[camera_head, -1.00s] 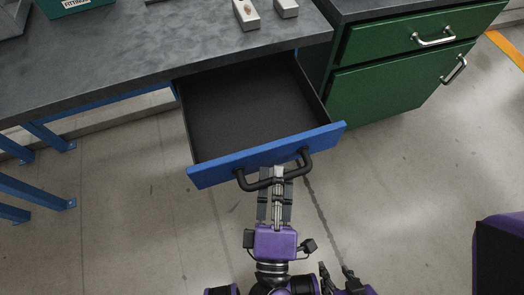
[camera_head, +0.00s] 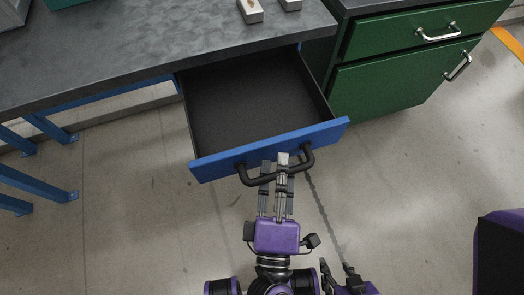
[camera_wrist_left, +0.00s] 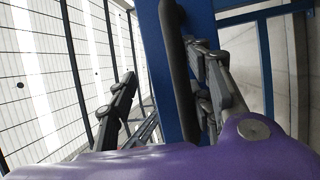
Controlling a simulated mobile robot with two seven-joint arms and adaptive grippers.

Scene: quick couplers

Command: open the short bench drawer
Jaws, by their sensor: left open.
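The short bench drawer (camera_head: 217,169) has a blue front and a dark, empty inside. It stands pulled well out from under the grey bench top. Its black bar handle (camera_head: 246,177) is on the front, and in the left wrist view the handle (camera_wrist_left: 178,75) runs between the two fingers. My left gripper (camera_head: 275,160) is open at the handle, with its fingertips reaching over the bar. In the left wrist view the fingers (camera_wrist_left: 164,72) are spread to either side of the bar. My right gripper (camera_head: 337,272) shows only partly at the bottom edge, dark and small.
The grey bench top (camera_head: 130,50) carries small blocks (camera_head: 250,10) and a green box (camera_head: 62,3) at its far edge. A green cabinet (camera_head: 390,90) with metal handles stands close to the drawer's right. Blue bench legs (camera_head: 40,182) are at left. The floor before the drawer is clear.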

